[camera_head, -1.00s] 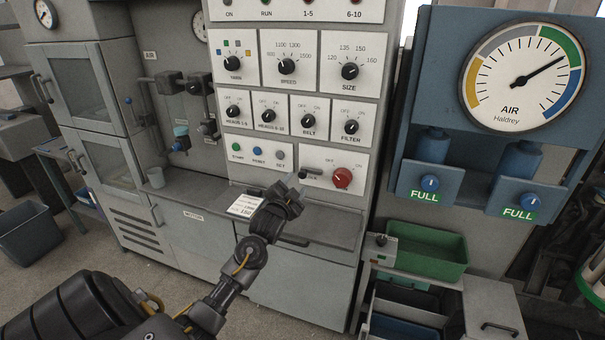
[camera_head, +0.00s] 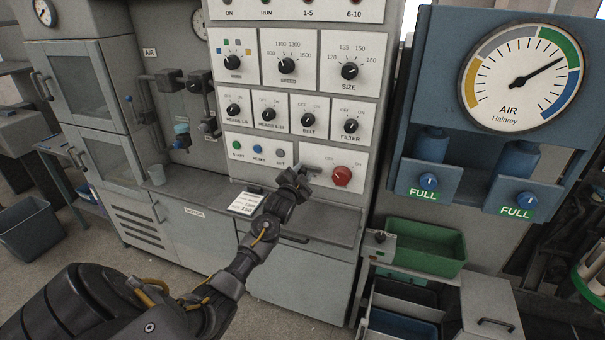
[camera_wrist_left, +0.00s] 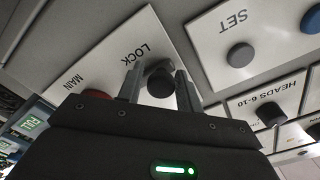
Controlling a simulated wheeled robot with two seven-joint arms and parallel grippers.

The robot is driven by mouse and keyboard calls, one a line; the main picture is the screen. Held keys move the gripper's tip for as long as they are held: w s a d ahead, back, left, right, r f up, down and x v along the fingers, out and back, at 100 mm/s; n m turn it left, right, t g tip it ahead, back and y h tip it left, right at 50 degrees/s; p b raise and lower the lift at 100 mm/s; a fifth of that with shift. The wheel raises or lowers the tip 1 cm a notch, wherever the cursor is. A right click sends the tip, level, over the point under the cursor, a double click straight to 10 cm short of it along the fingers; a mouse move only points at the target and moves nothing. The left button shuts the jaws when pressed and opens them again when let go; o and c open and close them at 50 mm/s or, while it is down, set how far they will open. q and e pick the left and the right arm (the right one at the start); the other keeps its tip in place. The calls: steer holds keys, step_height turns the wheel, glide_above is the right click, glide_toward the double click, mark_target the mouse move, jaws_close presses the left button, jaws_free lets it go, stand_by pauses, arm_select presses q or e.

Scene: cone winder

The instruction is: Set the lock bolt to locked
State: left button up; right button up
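The lock bolt (camera_wrist_left: 160,82) shows in the left wrist view as a dark round knob on a grey stem, on a white plate marked LOCK and MAIN (camera_wrist_left: 98,62). My left gripper (camera_wrist_left: 159,76) is open, with one finger on each side of the knob and narrow gaps beside it. In the head view my left gripper (camera_head: 299,176) is at the lower panel, left of the red main knob (camera_head: 342,176). It largely covers the bolt and its lettering there, so I cannot tell the bolt's setting. My right gripper is not in view.
Green, blue and grey push buttons (camera_head: 258,149) sit left of the bolt. Rows of black dials (camera_head: 287,65) are above. A grey ledge (camera_head: 330,226) with a printed card (camera_head: 245,204) lies below. A green bin (camera_head: 427,250) stands at right.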

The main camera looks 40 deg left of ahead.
mark_target(318, 171)
arm_select(q)
steer(key=shift+r, duration=0.1)
jaws_close()
steer(key=d, duration=0.1)
steer(key=w+d, duration=0.1)
steer(key=d, duration=0.2)
steer(key=shift+w, duration=0.25)
steer(key=shift+o, duration=2.3)
jaws_free()
steer(key=shift+d, duration=0.1)
steer(key=shift+o, duration=0.2)
steer(key=shift+d, duration=0.15)
steer(key=shift+s, duration=0.4)
steer(key=b+v, duration=0.2)
steer(key=v, duration=0.8)
steer(key=shift+d+b, duration=0.2)
steer(key=shift+b, duration=0.1)
